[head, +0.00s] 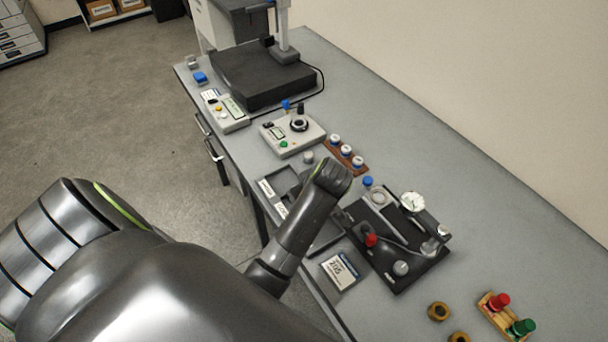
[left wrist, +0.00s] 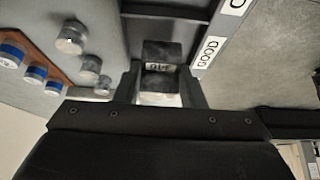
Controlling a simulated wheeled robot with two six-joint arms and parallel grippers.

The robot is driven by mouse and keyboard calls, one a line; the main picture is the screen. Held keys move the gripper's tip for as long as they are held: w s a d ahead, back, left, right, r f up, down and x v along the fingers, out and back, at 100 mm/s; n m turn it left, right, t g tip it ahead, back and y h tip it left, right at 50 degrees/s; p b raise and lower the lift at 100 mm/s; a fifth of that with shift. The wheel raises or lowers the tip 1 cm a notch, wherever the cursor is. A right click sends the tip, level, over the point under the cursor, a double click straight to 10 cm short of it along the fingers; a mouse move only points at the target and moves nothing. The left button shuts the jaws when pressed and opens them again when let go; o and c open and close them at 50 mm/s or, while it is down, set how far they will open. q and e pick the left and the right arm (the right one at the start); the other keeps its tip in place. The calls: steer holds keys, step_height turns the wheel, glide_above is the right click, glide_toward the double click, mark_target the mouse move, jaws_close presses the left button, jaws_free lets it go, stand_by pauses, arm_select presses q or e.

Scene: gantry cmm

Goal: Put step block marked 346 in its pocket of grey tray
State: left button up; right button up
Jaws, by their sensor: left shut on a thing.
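My left gripper (left wrist: 162,82) is shut on a small grey step block (left wrist: 160,51) in the left wrist view. The block's label is upside down and too blurred to read surely. The block is over or at the grey tray (left wrist: 170,10), which has a white GOOD label along its rim; I cannot tell whether it touches the tray. In the head view the tray (head: 272,172) lies near the table's front edge, partly behind my left arm. My wrist hides the left gripper and block there. My right gripper is not in view.
A black fixture plate (head: 407,275) with knobs stands right of the tray. A control box (head: 283,137) and a brown rack (head: 331,152) of blue-topped cylinders stand behind it. Loose metal cylinders (left wrist: 71,37) lie close to the gripper. The table's right rear is clear.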

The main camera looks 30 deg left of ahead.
arm_select(q)
steer(key=shift+f, duration=0.15)
steer(key=shift+f+b, duration=0.4)
steer(key=shift+f, duration=0.4)
stand_by(0.9)
steer(key=o, duration=1.3)
steer(key=shift+o, duration=1)
steer(key=shift+w+r+p, duration=0.1)
steer(key=shift+r+p, duration=0.75)
steer(key=shift+p, duration=0.2)
steer(key=shift+r+p, duration=0.55)
steer(key=shift+p, duration=0.05)
step_height(320, 180, up, 4)
steer(key=p, duration=0.5)
steer(key=shift+r, duration=0.15)
steer(key=shift+s, duration=0.2)
